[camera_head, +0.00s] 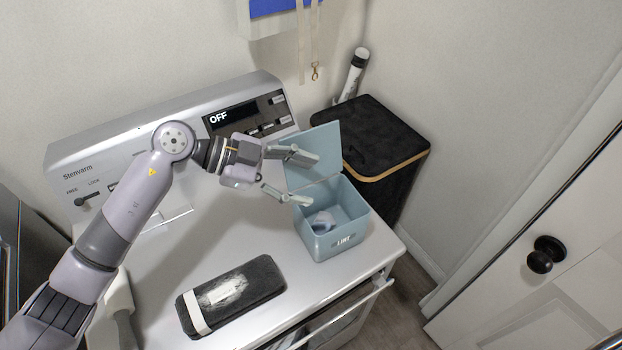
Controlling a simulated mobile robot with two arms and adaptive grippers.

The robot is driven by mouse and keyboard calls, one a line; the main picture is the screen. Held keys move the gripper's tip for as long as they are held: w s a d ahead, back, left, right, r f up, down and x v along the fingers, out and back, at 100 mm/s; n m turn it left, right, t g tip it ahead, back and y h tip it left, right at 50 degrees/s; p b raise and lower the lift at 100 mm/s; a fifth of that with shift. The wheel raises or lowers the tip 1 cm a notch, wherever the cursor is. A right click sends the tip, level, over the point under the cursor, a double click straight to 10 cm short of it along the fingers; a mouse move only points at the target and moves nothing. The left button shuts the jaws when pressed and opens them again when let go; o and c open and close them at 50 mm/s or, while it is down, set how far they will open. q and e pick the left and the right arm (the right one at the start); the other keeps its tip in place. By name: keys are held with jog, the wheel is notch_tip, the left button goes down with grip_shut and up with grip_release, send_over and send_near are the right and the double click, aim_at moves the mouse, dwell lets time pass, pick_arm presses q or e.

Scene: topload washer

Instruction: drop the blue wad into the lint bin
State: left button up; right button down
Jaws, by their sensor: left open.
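The lint bin (343,243) is a light blue box labelled "LINT" at the right end of the washer's top. Its lid (313,154) stands open at the back. A small pale blue-grey wad (322,221) lies inside the bin. My left gripper (312,180) is open and empty, with its fingers spread beside the raised lid and over the bin's left rim. I cannot tell whether a finger touches the lid or rim. My right gripper is not in view.
A dark pad with grey lint (260,279) lies at the washer's front. The control panel (235,115) reads "OFF". A black hamper (375,130) stands behind the bin, and a door with a black knob (546,254) is at right.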

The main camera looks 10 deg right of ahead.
pick_arm(q)
jog(key=v, duration=0.9)
jog(key=shift+a, duration=0.35)
jog(key=shift+r, duration=0.1)
